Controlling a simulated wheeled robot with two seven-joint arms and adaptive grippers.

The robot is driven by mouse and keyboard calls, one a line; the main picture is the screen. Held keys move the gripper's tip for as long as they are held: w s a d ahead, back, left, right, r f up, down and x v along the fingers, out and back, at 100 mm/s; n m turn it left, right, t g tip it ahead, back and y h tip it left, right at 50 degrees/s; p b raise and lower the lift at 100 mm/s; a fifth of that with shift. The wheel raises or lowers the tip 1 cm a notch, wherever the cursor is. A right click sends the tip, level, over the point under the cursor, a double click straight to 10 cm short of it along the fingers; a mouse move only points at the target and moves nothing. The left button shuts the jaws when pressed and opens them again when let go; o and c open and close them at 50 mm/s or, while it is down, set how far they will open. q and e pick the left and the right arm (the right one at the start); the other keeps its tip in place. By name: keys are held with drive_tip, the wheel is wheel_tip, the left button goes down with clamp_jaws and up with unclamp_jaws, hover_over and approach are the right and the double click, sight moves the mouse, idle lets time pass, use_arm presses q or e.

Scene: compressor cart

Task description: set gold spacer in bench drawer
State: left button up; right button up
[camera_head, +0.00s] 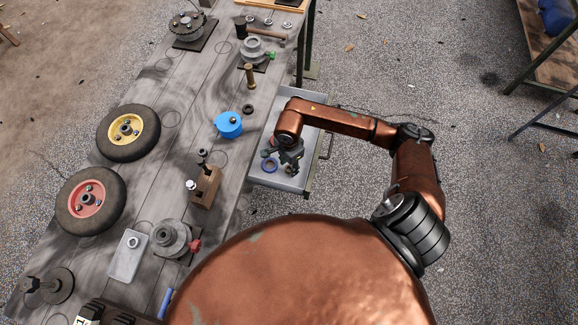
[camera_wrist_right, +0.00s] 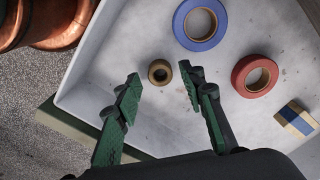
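The bench drawer (camera_head: 296,181) is pulled out from the right side of the bench and shows as a pale tray in the right wrist view (camera_wrist_right: 88,75). The gold spacer (camera_wrist_right: 159,72), a small brassy ring with a dark hole, shows over the drawer floor and appears to lie on it. My right gripper (camera_head: 290,156) is over the drawer. In the right wrist view its green fingers (camera_wrist_right: 160,80) are spread apart, with the spacer showing between the tips and clear of both. In the head view the gripper hides the spacer. My left gripper is in neither view.
The drawer also holds a blue tape roll (camera_wrist_right: 201,25), a red tape roll (camera_wrist_right: 255,76) and a striped block (camera_wrist_right: 297,118). The bench (camera_head: 150,200) carries a yellow-hubbed wheel (camera_head: 128,132), a red-hubbed wheel (camera_head: 91,200), a blue part (camera_head: 228,125) and a wooden block (camera_head: 206,188).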

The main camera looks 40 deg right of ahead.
wheel_tip(320, 180, up, 11)
drive_tip(key=p, duration=0.1)
